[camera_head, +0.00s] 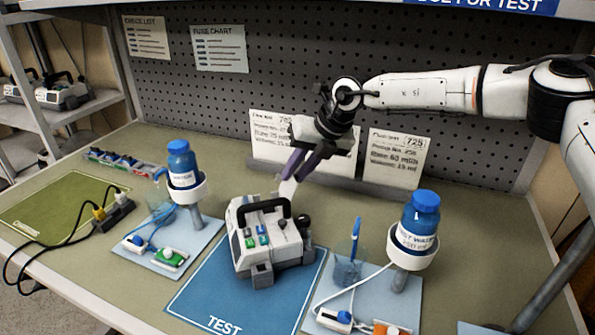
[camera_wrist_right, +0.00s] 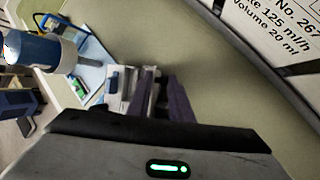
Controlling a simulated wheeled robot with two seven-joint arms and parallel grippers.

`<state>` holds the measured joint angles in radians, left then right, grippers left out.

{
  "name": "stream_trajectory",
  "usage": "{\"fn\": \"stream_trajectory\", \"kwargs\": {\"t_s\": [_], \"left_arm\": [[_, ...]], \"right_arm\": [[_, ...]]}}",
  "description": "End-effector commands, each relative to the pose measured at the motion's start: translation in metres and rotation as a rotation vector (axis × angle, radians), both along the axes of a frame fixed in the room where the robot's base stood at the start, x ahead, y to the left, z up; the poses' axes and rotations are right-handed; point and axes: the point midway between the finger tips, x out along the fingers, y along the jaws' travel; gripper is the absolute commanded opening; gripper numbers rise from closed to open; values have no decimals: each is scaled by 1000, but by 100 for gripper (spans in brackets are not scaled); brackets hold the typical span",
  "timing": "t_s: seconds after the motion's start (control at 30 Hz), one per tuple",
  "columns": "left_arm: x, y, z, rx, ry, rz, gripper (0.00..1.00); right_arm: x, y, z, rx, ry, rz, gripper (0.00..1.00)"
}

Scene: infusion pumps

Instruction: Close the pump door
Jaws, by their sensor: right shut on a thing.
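The infusion pump (camera_head: 262,250) stands on the blue TEST mat (camera_head: 205,290), white and grey with a black carry handle and coloured buttons on its front. My left gripper is not in view.
A blue-capped bottle in a ring stand (camera_head: 184,166) is left of the pump, another (camera_head: 420,225) right. A beaker (camera_head: 348,265) and tubing stand near the right one. Cards (camera_head: 398,160) lean at the back, close to my right gripper. Cables lie at left.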

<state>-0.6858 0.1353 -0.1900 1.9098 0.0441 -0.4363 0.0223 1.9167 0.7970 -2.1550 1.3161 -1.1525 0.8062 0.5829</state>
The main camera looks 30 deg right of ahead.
Motion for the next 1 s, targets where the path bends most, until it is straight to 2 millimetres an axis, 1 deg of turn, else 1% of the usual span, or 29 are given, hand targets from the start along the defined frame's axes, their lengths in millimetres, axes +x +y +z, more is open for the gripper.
{"fn": "stream_trajectory", "kwargs": {"t_s": [0.27,0.6,0.8,1.0], "left_arm": [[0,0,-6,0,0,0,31],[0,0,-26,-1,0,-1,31],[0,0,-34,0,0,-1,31],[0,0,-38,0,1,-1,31]], "right_arm": [[2,12,4,-162,21,5,0],[5,31,7,-408,59,4,0],[6,39,8,-510,76,1,0],[6,42,9,-565,85,0,0]]}}
